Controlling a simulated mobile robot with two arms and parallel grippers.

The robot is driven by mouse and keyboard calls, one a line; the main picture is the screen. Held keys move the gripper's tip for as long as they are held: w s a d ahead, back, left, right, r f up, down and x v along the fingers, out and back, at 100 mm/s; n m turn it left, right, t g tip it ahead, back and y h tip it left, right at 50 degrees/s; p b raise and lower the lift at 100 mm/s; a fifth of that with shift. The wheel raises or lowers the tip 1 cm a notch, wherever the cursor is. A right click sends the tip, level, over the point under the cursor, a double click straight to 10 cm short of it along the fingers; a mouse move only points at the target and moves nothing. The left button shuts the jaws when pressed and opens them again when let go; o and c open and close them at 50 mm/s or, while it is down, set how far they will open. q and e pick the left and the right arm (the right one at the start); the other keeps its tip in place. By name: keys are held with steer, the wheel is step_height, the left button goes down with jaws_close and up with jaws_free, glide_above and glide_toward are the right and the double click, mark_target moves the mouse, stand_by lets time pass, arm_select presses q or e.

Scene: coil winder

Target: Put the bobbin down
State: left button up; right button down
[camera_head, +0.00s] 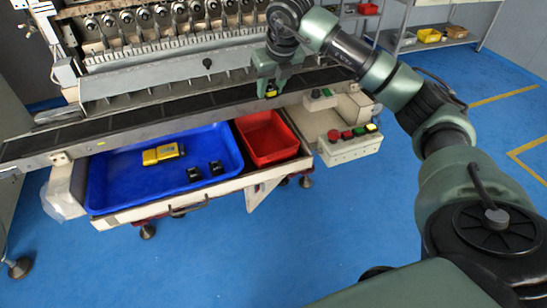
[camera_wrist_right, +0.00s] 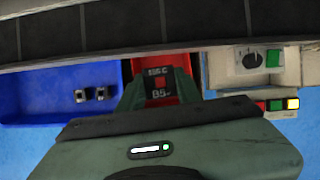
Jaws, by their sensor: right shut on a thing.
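My right gripper (camera_head: 269,89) is shut on a small dark bobbin (camera_head: 271,93), held at the front edge of the winder's dark shelf, above and behind the red bin. In the right wrist view the bobbin (camera_wrist_right: 160,84) sits between the fingers of my right gripper (camera_wrist_right: 160,92), with a red square and white lettering on its face. Whether it touches the shelf cannot be told. Two more small dark pieces (camera_head: 194,174) lie in the blue tray (camera_head: 110,190). My left gripper is not in view.
A yellow object (camera_head: 163,154) lies in the blue tray. The red bin (camera_head: 267,138) stands right of it and looks empty. The control box (camera_head: 350,146) with coloured buttons is further right. The dark shelf (camera_head: 150,112) runs clear to the left under the winder's row of spindles.

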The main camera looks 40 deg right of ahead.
steer(key=p, duration=0.1)
glide_above(268, 149)
steer(key=s, duration=0.2)
step_height(268, 149, down, 9)
steer(key=f, duration=0.7)
steer(key=shift+w+a+f+p, duration=0.15)
steer(key=shift+w+f+p, duration=0.05)
steer(key=shift+p, duration=0.15)
step_height(268, 149, down, 4)
steer(key=shift+f, duration=0.15)
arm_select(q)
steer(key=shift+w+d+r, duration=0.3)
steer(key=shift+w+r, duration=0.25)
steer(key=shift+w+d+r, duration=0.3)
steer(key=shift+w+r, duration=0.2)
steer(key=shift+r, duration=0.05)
arm_select(e)
steer(key=shift+f, duration=0.1)
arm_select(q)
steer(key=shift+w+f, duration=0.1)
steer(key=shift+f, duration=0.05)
arm_select(e)
steer(key=c, duration=1)
jaws_free()
steer(key=shift+o, duration=0.2)
